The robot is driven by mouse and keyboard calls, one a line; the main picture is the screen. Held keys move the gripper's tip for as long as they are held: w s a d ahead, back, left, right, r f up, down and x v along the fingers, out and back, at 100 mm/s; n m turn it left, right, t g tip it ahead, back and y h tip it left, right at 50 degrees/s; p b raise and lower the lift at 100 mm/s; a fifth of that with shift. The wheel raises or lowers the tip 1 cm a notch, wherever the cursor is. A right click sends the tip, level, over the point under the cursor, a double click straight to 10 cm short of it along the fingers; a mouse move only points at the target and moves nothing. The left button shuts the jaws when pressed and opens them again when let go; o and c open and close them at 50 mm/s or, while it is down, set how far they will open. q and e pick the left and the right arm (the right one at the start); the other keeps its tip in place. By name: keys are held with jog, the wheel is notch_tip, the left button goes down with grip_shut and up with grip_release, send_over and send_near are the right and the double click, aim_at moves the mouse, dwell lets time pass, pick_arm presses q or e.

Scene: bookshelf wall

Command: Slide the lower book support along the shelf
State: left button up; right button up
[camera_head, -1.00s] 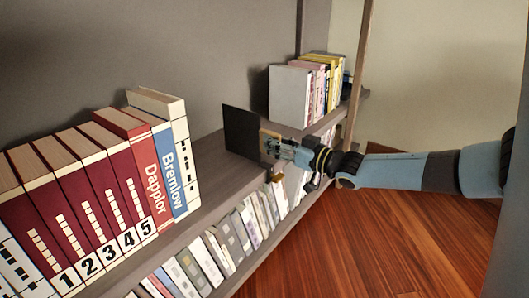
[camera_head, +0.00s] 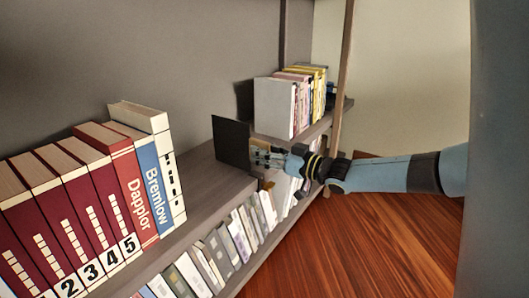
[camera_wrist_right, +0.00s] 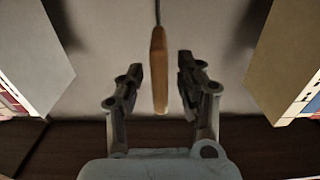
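The lower book support is a thin dark upright plate (camera_head: 231,141) on the shelf, with clear shelf between it and the row of large books to its left. Its light wooden block (camera_wrist_right: 159,70) shows in the right wrist view, with the thin plate edge above it. My right gripper (camera_head: 264,157) is at the plate's right side. In the wrist view its two fingers (camera_wrist_right: 160,82) stand on either side of the wooden block, with a gap on both sides. It is open. My left gripper is not in view.
Red numbered books and a blue "Bremlow" book (camera_head: 155,175) stand on the left of the shelf. A pale book (camera_head: 272,108) heads another row behind the plate. Smaller books (camera_head: 215,255) fill the level below. A wooden post (camera_head: 342,75) stands behind my right arm.

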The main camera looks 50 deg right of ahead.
jog(key=shift+s, duration=0.1)
jog(key=s+d, duration=0.1)
jog(key=s, duration=1)
jog(key=shift+s, duration=0.4)
